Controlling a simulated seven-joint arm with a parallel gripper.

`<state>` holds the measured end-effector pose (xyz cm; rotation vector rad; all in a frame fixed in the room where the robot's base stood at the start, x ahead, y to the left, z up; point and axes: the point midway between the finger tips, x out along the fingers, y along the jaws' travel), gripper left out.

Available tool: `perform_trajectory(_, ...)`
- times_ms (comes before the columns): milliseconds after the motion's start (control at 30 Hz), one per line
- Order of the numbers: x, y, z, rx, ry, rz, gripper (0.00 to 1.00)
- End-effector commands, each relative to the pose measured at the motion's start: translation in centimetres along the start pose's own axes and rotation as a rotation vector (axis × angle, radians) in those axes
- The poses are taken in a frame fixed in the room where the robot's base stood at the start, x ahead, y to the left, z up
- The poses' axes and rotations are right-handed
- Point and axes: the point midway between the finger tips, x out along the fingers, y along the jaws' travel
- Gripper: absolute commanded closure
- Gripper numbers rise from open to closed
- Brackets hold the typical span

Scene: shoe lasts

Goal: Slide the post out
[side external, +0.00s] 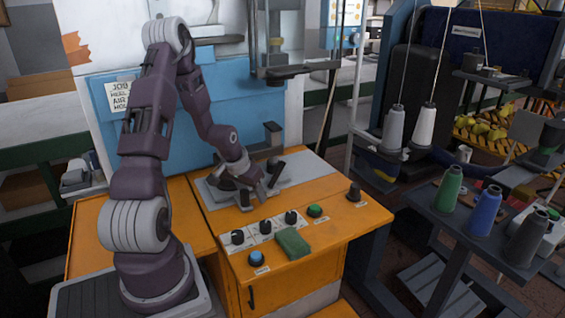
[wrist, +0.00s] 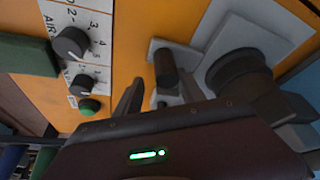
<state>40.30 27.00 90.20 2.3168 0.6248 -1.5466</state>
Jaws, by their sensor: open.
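A grey metal fixture plate (side external: 222,196) lies on the orange bench top, with dark parts on it. In the wrist view a short dark cylindrical post (wrist: 166,68) stands on a light grey plate beside a larger round dark part (wrist: 238,75). I cannot tell for certain which dark part is the post of the task. The gripper body hides part of the fixture.
An upright bracket (side external: 273,132) stands behind the fixture. Thread cones (side external: 449,187) stand on a side table at right.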

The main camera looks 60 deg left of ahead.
Motion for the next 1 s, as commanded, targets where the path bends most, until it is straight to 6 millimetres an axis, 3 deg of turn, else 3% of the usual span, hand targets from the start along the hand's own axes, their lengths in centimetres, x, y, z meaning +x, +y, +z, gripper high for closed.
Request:
perform_trajectory(300,2.7,4.4,-6.7,0.007,0.004,0.006,0.54)
perform_trajectory(567,-4.7,4.0,-6.4,0.001,0.004,0.002,0.54)
perform_trajectory(1000,-13.2,11.8,-6.7,0.138,0.015,0.016,0.54)
